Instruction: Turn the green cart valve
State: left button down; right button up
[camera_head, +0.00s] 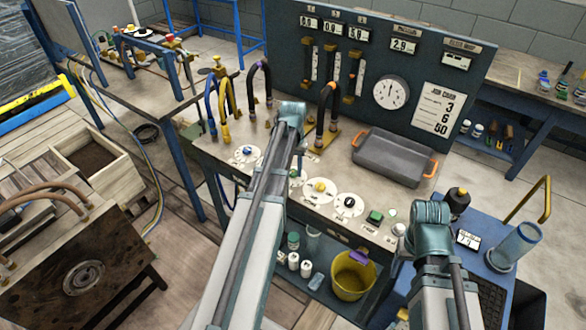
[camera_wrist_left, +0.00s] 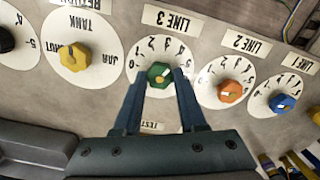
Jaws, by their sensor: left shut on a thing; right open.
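The green cart valve (camera_wrist_left: 160,75) is a small green knob on a white numbered dial labelled LINE 3. It shows in the left wrist view, upper middle, with the dial printing upside down. My left gripper (camera_wrist_left: 159,82) has one finger on each side of the knob and is shut on it.
An orange knob (camera_wrist_left: 230,90) and a blue knob (camera_wrist_left: 282,103) sit right of the green one, a yellow knob (camera_wrist_left: 75,56) left. Bent hoses (camera_head: 258,80) rise behind the dials. A grey tray (camera_head: 393,158) stands on the cart. A yellow bucket (camera_head: 352,277) is below.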

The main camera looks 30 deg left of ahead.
aim_at(295, 173)
pick_arm(q)
jog(key=shift+c, duration=2.3)
grip_release()
notch_tip(295, 173, up, 14)
jog(key=p, duration=1.4)
jog(key=shift+f, duration=0.15)
jog(key=s+d+f+m+b, duration=0.1)
jog(key=s+d, duration=0.4)
jog(key=d, duration=0.5)
jog(key=s+d+m+b, duration=0.1)
jog(key=s+d+m, duration=0.2)
jog(key=s+d, duration=0.3)
jog(key=s+d+f+m+y+b, duration=0.1)
jog(key=s+d, duration=0.5)
jog(key=d, duration=0.8)
jog(key=shift+d+f+m, duration=0.25)
jog(key=shift+f+m, duration=0.05)
jog(key=shift+m, duration=0.6)
